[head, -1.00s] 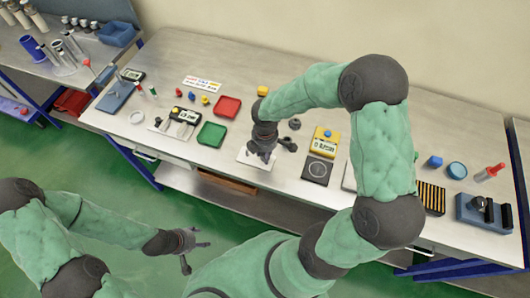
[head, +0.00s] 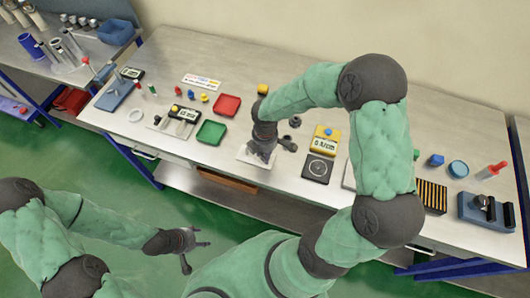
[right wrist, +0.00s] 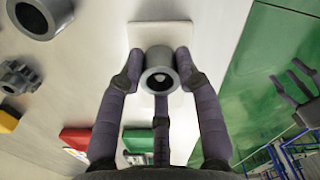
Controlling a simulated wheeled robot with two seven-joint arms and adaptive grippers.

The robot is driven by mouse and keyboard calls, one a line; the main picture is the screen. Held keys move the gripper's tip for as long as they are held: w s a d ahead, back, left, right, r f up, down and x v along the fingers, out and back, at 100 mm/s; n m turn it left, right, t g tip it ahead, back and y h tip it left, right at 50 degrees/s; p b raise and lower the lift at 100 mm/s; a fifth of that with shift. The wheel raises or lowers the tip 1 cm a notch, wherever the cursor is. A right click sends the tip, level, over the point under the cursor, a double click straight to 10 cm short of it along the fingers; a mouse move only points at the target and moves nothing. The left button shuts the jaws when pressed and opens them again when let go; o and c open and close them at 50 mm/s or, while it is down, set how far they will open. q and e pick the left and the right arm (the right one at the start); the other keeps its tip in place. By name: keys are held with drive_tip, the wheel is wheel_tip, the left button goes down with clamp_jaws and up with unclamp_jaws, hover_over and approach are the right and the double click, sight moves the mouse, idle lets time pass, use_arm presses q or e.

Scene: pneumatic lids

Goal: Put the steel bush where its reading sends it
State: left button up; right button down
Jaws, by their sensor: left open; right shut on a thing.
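The steel bush (right wrist: 160,77) is a short grey cylinder with a hole. In the right wrist view it sits between the fingers of my right gripper (right wrist: 160,74), which is shut on it. In the head view my right gripper (head: 262,150) points down over a white pad (head: 247,158), and its fingers hide the bush. I cannot tell whether the bush touches the pad. A yellow instrument (head: 326,137) with a small display and a black plate with a circle (head: 317,168) stand to the right. The display text is too blurred to read surely. My left gripper (head: 188,246) is open and empty before the bench.
A red tray (head: 227,106) and a green tray (head: 211,133) lie left of the right gripper. A second display unit (head: 184,114) stands farther left. A grey ring part (right wrist: 40,14) and a gear (right wrist: 18,76) lie close by. A striped block (head: 432,197) is at right.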

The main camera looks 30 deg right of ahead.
drive_tip(key=shift+f+b, duration=0.4)
drive_tip(key=shift+f, duration=0.2)
idle(0.3)
drive_tip(key=c, duration=0.8)
unclamp_jaws()
drive_tip(key=o, duration=0.4)
drive_tip(key=shift+o, duration=0.2)
drive_tip(key=shift+r, duration=0.15)
drive_tip(key=shift+r+p, duration=3)
drive_tip(key=shift+r, duration=0.45)
